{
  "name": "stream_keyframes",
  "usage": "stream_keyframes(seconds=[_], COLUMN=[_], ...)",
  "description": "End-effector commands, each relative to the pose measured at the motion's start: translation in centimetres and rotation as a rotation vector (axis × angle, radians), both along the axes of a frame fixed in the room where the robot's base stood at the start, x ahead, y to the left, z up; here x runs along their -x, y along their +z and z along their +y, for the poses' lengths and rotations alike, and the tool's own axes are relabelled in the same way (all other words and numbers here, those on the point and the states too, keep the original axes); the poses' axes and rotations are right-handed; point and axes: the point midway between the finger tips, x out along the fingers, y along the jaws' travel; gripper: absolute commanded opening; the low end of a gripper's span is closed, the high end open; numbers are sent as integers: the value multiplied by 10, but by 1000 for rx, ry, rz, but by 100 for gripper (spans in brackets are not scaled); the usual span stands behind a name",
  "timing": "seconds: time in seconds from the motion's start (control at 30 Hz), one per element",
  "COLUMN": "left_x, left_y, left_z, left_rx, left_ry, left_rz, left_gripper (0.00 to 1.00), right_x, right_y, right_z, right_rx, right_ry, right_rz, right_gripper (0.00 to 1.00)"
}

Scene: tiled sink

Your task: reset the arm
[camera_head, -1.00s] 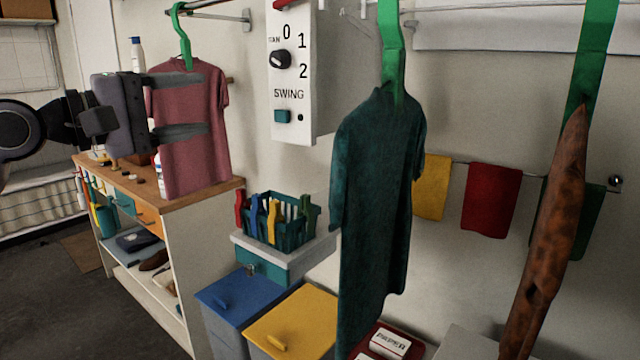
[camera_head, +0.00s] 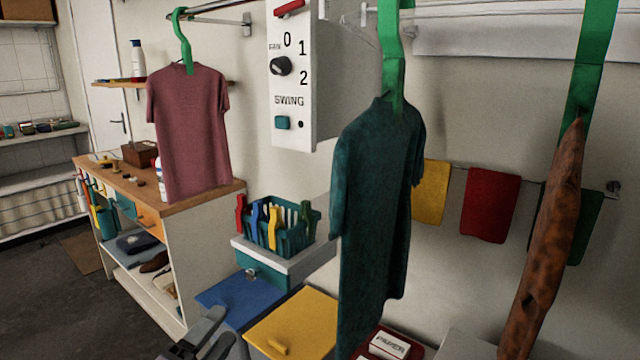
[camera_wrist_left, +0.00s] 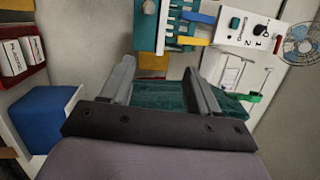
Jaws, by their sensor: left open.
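My left gripper (camera_head: 205,338) shows at the bottom of the head view, in front of the blue and yellow bin lids. Its two fingers are apart with nothing held. In the left wrist view the open fingers (camera_wrist_left: 158,85) stand apart, with the dark green shirt (camera_wrist_left: 160,95) seen between and beyond them. In the head view that dark green shirt (camera_head: 375,200) hangs on a green hanger (camera_head: 392,60) to the right of the gripper. A pink shirt (camera_head: 190,130) hangs on another green hanger (camera_head: 182,40) at the left. My right gripper is not in view.
A wooden-topped shelf unit (camera_head: 210,192) stands at the left. A teal basket of clothespins (camera_head: 290,232) sits above the blue lid (camera_head: 240,295) and yellow lid (camera_head: 292,322). A white control box (camera_head: 292,85) is on the wall. A brown spotted long thing (camera_head: 552,240) hangs at the right.

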Motion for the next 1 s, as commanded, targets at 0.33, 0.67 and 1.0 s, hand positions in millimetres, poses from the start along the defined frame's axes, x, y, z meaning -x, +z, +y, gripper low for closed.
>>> stream_keyframes(seconds=[0.33, 0.67, 1.0], left_x=[111, 208, 214], left_y=[-167, -241, -244], left_z=[31, 39, 39], left_rx=[830, 1292, 1316], left_ry=[253, 516, 532], left_rz=[758, 1103, 1118], left_gripper=[61, 61, 61], right_x=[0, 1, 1], right_y=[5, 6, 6], right_z=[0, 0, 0], right_rx=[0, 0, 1], right_ry=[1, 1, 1], right_rz=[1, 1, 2], right_gripper=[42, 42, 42])
